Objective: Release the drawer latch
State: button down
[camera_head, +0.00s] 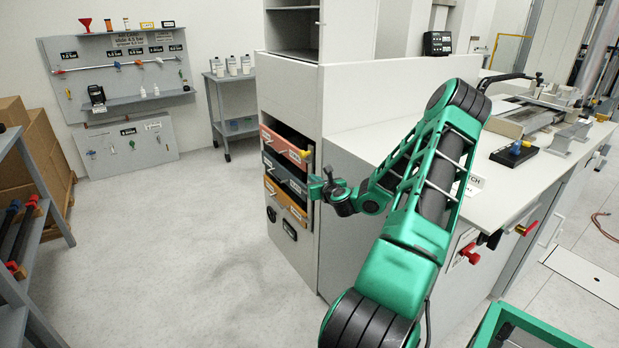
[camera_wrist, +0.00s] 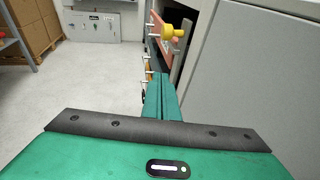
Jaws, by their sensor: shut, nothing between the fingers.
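The drawer stack is in the white cabinet at the middle of the head view. It has a red drawer (camera_head: 284,143) on top, a dark grey-green drawer (camera_head: 282,171) below it and an orange drawer (camera_head: 284,201) under that. A yellow knob (camera_wrist: 173,32), which may be the latch, stands out from the red drawer's front in the wrist view. My gripper (camera_head: 317,184) is in front of the right end of the middle drawer. Its green fingers (camera_wrist: 160,82) are shut and empty, below the yellow knob in the wrist view. Whether they touch a drawer front is unclear.
The white counter (camera_head: 395,120) and its grey side panel stand close to the right of the drawers. A shelf rack (camera_head: 22,240) is at far left. The floor (camera_head: 190,240) between them is clear. A wall tool board (camera_head: 120,70) is at the back.

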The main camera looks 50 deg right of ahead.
jog(key=w+d+r, duration=0.1)
jog(key=w+d, duration=0.3)
jog(key=w, duration=0.4)
jog(key=shift+w+d+r, duration=0.2)
jog(key=shift+w+r, duration=0.1)
jog(key=shift+w, duration=0.1)
